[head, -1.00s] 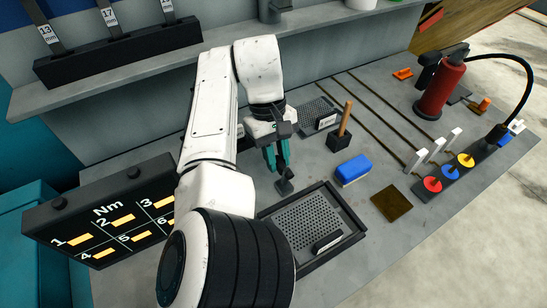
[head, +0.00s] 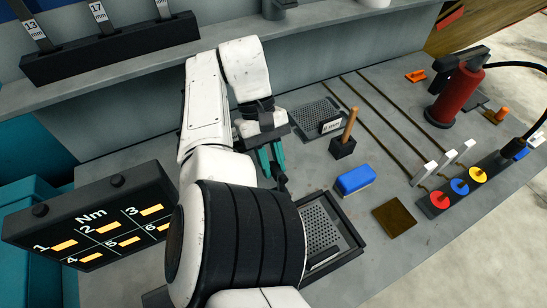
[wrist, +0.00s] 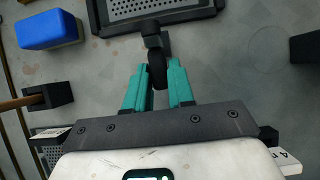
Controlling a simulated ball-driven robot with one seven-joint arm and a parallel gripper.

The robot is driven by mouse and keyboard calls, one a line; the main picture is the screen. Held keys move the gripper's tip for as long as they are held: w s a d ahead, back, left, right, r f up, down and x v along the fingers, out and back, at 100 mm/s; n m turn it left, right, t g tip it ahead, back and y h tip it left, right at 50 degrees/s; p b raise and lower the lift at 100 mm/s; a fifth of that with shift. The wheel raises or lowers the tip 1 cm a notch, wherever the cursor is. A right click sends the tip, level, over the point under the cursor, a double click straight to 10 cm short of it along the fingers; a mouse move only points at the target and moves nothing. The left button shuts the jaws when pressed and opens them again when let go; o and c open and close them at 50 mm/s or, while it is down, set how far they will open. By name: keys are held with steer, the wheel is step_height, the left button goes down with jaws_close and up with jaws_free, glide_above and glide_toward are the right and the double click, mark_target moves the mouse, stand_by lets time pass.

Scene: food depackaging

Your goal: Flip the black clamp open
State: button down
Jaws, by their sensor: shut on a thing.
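The black clamp (wrist: 157,70) shows in the wrist view as a small dark piece standing at the near edge of a dark-framed perforated tray (wrist: 135,24). My gripper (wrist: 158,88) has teal fingers on either side of the clamp's lower part and is shut on it. In the head view my gripper (head: 273,165) points down beside the tray (head: 348,222). I cannot tell the clamp's exact angle.
A blue box (head: 355,180) and a brown square plate (head: 394,219) lie right of the gripper. A black block (head: 342,148) with a wooden handle stands behind. A numbered Nm panel (head: 92,215) is at left; a red extinguisher (head: 452,98) stands far right.

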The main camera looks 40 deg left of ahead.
mark_target(276, 171)
steer(key=c, duration=1)
jaws_free()
steer(key=shift+c, duration=0.2)
step_height(276, 171, up, 4)
steer(key=p, duration=0.4)
steer(key=shift+s+d+r+p, duration=0.1)
steer(key=shift+s+r+p, duration=0.35)
steer(key=shift+p, duration=0.8)
steer(key=s+d+r+p, duration=0.1)
steer(key=s+d+r, duration=0.6)
steer(key=s, duration=0.4)
steer(key=shift+r, duration=0.55)
